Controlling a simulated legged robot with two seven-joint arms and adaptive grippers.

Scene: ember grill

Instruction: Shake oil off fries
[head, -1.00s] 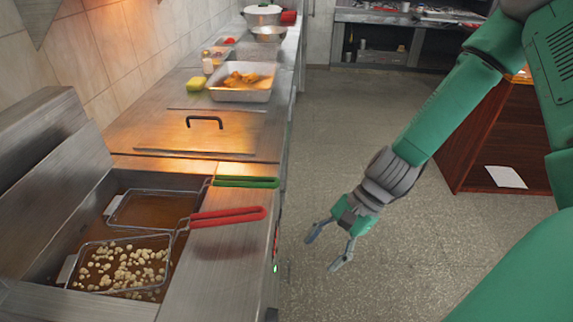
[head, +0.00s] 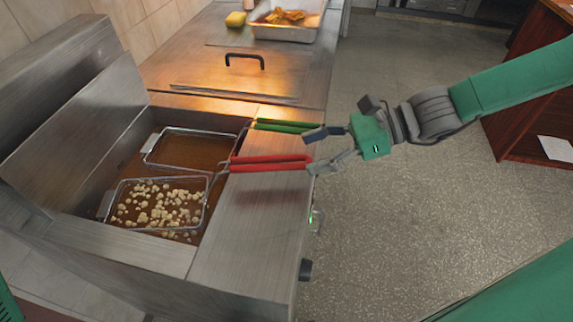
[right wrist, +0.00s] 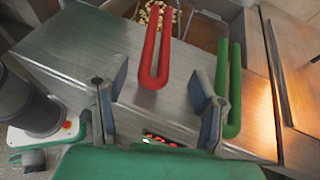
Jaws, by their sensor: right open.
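The near fry basket (head: 160,204) holds pale fries (head: 165,208) and sits in the brown oil of the fryer (head: 255,235). Its red handle (head: 268,162) sticks out to the right over the steel edge. A second basket (head: 190,150) with a green handle (head: 285,127) sits behind it and looks empty. My right gripper (head: 317,152) is open, with its fingertips by the end of the red handle. In the right wrist view the red handle (right wrist: 158,50) lies ahead between the spread fingers (right wrist: 160,95), apart from both. The green handle (right wrist: 229,90) is close to the right finger. My left gripper is not seen.
A steel lid (head: 235,75) with a black handle covers the counter behind the fryer. Open floor (head: 400,220) lies to the right, with a wooden cabinet (head: 535,70) beyond.

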